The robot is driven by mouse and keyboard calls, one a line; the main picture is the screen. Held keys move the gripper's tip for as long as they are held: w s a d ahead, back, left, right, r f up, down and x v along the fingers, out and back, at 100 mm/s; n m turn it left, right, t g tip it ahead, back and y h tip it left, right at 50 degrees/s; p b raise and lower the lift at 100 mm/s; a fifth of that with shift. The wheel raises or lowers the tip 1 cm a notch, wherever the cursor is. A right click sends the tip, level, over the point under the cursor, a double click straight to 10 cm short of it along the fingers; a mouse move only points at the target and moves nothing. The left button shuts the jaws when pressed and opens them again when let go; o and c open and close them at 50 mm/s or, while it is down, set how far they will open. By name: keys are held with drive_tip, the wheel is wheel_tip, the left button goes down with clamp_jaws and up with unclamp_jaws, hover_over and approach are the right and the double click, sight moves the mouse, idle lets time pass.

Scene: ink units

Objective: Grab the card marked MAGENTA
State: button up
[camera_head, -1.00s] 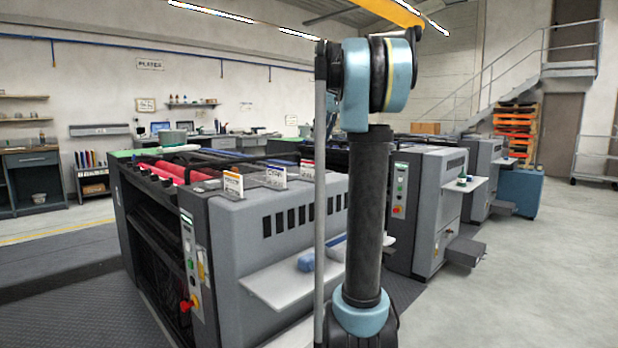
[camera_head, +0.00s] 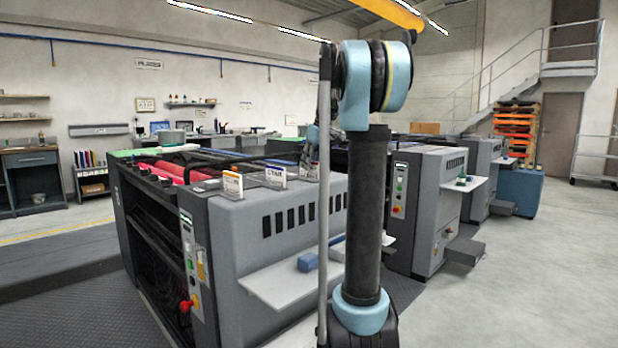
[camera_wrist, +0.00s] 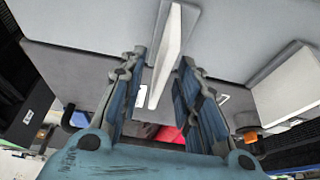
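A white card (camera_wrist: 167,55) stands edge-on between the two fingers of my gripper (camera_wrist: 161,65) in the wrist view. The fingers are apart, with a gap on both sides of the card. The card's printed face does not show there. In the head view my gripper (camera_head: 312,150) is over the far right end of the row of cards on the near press. It partly hides the third card (camera_head: 309,173), whose marking I cannot read. A blue-topped card reading CYAN (camera_head: 274,177) and an orange-topped card (camera_head: 232,186) stand to its left.
The cards stand on the top edge of the grey press (camera_head: 260,215). Red rollers (camera_head: 172,172) lie behind them. A side shelf (camera_head: 275,283) juts out below, with a blue block (camera_head: 308,262) on it. More presses (camera_head: 425,205) stand to the right.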

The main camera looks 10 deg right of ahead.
drive_tip(key=shift+w+a+f, duration=0.1)
drive_tip(key=shift+w+f, duration=0.05)
drive_tip(key=shift+f, duration=0.3)
drive_tip(key=shift+f, duration=0.25)
idle(0.4)
clamp_jaws()
